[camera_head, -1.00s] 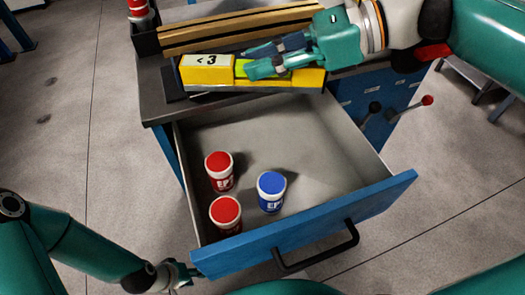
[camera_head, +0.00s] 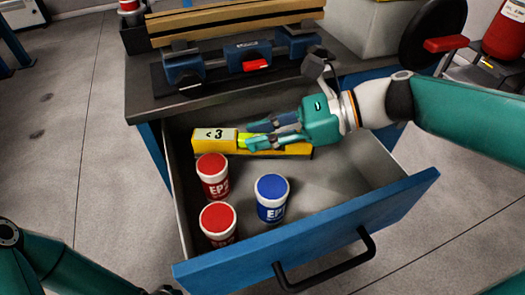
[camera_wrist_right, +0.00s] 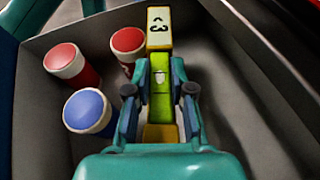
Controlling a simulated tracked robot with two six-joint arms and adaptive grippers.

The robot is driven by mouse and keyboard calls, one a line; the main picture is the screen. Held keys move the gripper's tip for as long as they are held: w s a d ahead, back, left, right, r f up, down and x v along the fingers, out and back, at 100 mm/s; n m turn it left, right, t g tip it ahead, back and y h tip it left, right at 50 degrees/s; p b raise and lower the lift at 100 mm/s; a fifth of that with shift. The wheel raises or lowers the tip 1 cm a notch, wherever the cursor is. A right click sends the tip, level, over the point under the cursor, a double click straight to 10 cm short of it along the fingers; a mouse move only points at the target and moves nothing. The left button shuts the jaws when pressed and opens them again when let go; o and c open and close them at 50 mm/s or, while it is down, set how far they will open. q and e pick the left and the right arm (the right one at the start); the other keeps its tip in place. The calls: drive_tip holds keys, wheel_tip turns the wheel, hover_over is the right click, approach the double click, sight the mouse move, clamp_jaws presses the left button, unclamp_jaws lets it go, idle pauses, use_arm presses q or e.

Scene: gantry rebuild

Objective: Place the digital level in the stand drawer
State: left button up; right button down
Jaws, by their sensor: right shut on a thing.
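The digital level is a yellow bar with a green middle and a pale end label (camera_head: 213,137). It is inside the open stand drawer (camera_head: 310,238), toward the back, lying crosswise. I cannot tell whether it touches the drawer floor. My right gripper (camera_head: 262,137) is shut on its green middle; in the right wrist view the level (camera_wrist_right: 158,32) runs between the two fingers (camera_wrist_right: 160,100). My left arm shows at the lower left of the head view, but its gripper is not visible.
Two red-lidded jars (camera_head: 212,177) (camera_head: 218,222) and a blue-lidded jar (camera_head: 271,197) stand in the drawer's left and middle part. The drawer's right side is clear. Above it, a blue vise (camera_head: 246,54) sits on the stand top.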

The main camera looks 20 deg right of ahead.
sight(262, 153)
drive_tip(key=shift+f+b, duration=0.5)
drive_tip(key=shift+f, duration=1.25)
drive_tip(key=shift+f, duration=0.1)
drive_tip(key=shift+f+b, duration=0.3)
drive_tip(key=shift+f, duration=0.2)
drive_tip(key=c, duration=1)
unclamp_jaws()
